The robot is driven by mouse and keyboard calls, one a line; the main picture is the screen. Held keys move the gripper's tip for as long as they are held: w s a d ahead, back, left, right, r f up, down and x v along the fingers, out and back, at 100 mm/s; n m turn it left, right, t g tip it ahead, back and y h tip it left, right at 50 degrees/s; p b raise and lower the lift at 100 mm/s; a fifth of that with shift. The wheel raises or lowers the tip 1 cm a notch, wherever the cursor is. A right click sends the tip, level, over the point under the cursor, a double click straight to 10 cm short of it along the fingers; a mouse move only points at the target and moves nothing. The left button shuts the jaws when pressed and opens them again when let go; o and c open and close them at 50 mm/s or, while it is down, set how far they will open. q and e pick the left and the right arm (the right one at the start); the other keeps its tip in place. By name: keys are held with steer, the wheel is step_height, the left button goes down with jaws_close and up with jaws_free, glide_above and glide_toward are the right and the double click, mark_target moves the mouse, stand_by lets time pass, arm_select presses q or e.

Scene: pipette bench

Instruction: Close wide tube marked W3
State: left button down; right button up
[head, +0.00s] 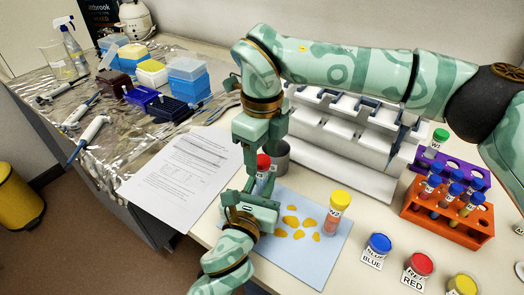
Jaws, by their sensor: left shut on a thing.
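A wide tube with a white label (261,179) stands upright at the left side of the blue mat (308,262). Its label is too small to read, so I cannot tell if it is W3. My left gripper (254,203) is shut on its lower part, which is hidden. A red cap (263,161) sits at the tube's top; I cannot tell if it is seated. My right gripper (264,146) points down just above the red cap, its fingertips partly hidden. A yellow-capped wide tube (335,212) stands on the mat; a green-capped one (439,137) stands at the purple rack.
Orange pieces (291,221) lie on the mat. A grey cup (281,153) stands behind the held tube. An orange rack (456,229) holds several capped tubes. Blue (380,244), red (420,264) and yellow (462,285) lidded jars stand in front. A printed sheet (183,172) lies left.

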steer(key=shift+r, duration=0.1)
step_height(320, 180, up, 12)
stand_by(0.5)
arm_select(q)
steer(key=c, duration=1.1)
jaws_free()
